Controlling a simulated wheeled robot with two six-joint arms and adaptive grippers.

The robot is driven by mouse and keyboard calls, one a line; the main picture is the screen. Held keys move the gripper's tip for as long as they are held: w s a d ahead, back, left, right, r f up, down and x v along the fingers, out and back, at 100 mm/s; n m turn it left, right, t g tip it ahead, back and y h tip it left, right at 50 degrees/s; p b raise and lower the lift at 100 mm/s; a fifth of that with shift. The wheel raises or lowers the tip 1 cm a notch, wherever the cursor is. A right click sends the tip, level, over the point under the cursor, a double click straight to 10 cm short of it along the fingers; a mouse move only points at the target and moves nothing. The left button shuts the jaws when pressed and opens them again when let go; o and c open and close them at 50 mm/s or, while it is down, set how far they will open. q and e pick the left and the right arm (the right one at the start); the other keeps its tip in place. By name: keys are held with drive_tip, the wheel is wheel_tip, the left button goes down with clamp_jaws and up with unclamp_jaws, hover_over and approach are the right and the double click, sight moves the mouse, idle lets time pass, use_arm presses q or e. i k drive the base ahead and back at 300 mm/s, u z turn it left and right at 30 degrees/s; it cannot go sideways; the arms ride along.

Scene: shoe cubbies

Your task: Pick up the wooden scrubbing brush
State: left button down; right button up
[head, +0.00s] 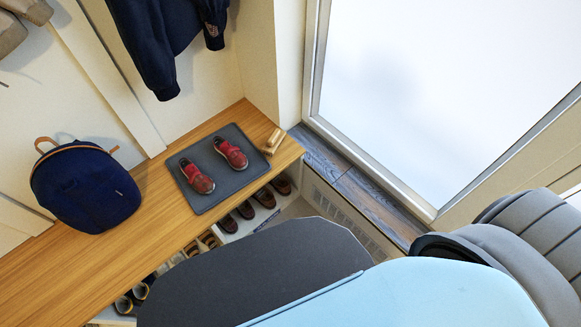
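A small light-wood scrubbing brush (272,141) lies on the wooden bench top near its right end, just right of the grey mat. It sits close to the bench's front right corner, and its bristles are too small to make out. Neither my left nor my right gripper shows in the head view. Parts of my own body fill the lower middle and lower right of the picture.
A grey mat (209,204) with a pair of red shoes (214,165) lies left of the brush. A navy backpack (85,190) stands further left on the bench (150,195). Several shoes fill the cubbies below. A dark jacket (165,45) hangs above. A window (420,90) is at right.

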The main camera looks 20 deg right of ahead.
sight(277, 137)
drive_tip(key=u, duration=0.5)
drive_tip(key=k, duration=0.2)
drive_tip(key=z, duration=1.3)
drive_tip(key=i, duration=1.05)
drive_tip(key=u, duration=0.45)
